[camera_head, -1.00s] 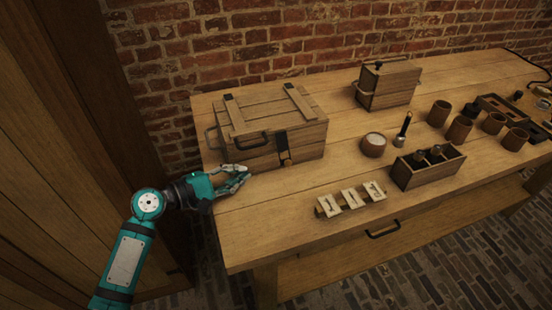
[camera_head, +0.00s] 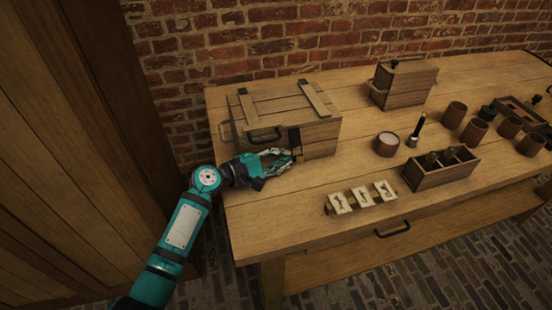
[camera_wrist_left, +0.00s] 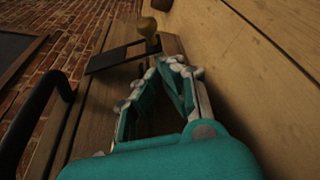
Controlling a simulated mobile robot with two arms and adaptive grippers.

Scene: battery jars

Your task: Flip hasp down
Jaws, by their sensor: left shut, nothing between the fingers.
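The wooden crate (camera_head: 322,130) stands at the table's left end with its lid closed. A black hasp (camera_head: 295,137) sits at its front, right of the black handle (camera_head: 264,135); the wrist view also shows the dark hasp plate (camera_wrist_left: 115,58) with a brass knob (camera_wrist_left: 148,30) beside it. I cannot tell how far the hasp is tilted. My left gripper (camera_head: 288,155) is shut and empty in front of the crate, its tips close to the hasp's lower end. It hides the brass knob in the head view. Contact is unclear. My right gripper is not in view.
The wooden table (camera_head: 290,215) is clear in front of the crate. A row of pale tiles (camera_head: 361,197), a divided wooden box (camera_head: 441,170), a round jar (camera_head: 387,144) and a smaller lidded box (camera_head: 403,83) stand to the right. A brick wall (camera_head: 230,40) is behind.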

